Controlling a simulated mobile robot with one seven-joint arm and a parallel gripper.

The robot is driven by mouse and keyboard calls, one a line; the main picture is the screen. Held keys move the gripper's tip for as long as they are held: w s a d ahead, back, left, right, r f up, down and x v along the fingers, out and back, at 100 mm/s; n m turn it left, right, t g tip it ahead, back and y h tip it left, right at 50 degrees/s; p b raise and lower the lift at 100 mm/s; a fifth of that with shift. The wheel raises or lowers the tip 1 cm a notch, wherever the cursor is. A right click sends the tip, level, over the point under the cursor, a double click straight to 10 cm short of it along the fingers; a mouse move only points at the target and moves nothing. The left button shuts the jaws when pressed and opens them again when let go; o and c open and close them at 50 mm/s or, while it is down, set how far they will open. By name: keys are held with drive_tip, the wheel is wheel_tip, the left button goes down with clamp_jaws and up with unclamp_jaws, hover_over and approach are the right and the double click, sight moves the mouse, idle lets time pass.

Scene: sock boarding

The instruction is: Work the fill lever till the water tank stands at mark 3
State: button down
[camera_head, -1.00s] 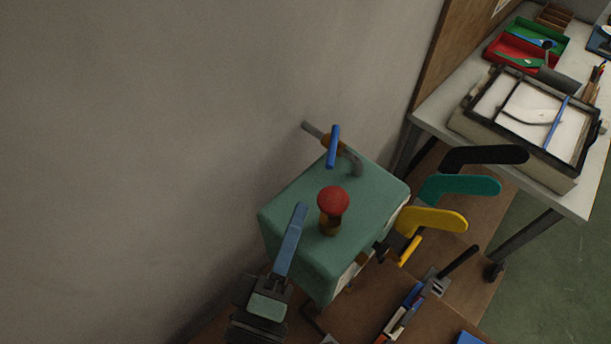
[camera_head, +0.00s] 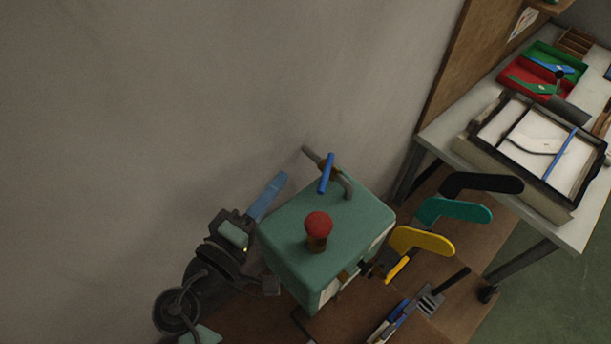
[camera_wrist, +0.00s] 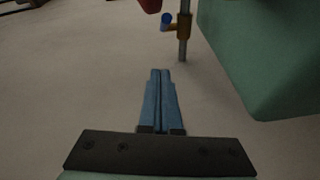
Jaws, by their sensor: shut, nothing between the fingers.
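The water tank is a green box (camera_head: 290,222) with a red knob (camera_head: 318,226) on a brass stem on top. A grey pipe with a blue lever (camera_head: 326,173) runs behind it near the wall. My gripper (camera_head: 283,178) is left of the tank, its blue fingers shut and empty. In the wrist view the shut fingers (camera_wrist: 161,75) point toward the wall, with the tank's green side (camera_wrist: 265,60) at right. The blue lever on its brass valve (camera_wrist: 168,22) and grey pipe shows ahead of them. I cannot read any level mark.
Black (camera_head: 482,183), teal (camera_head: 455,210) and yellow (camera_head: 424,241) flat boards stick out right of the tank. A white table (camera_head: 440,131) with a framed tray and bins stands at the right. Bare wall lies behind my gripper.

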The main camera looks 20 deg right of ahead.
sight(326, 177)
drive_tip(key=shift+x, duration=1.05)
drive_tip(key=s+d+p, duration=0.2)
drive_tip(key=shift+d+f, duration=0.25)
drive_tip(key=shift+s+d+f, duration=0.15)
drive_tip(key=shift+d+f, duration=0.05)
drive_tip(key=shift+d, duration=0.05)
drive_tip(key=shift+s+d+f, duration=0.15)
drive_tip(key=shift+s+d, duration=0.35)
drive_tip(key=shift+w+a, duration=0.1)
drive_tip(key=shift+w, duration=0.05)
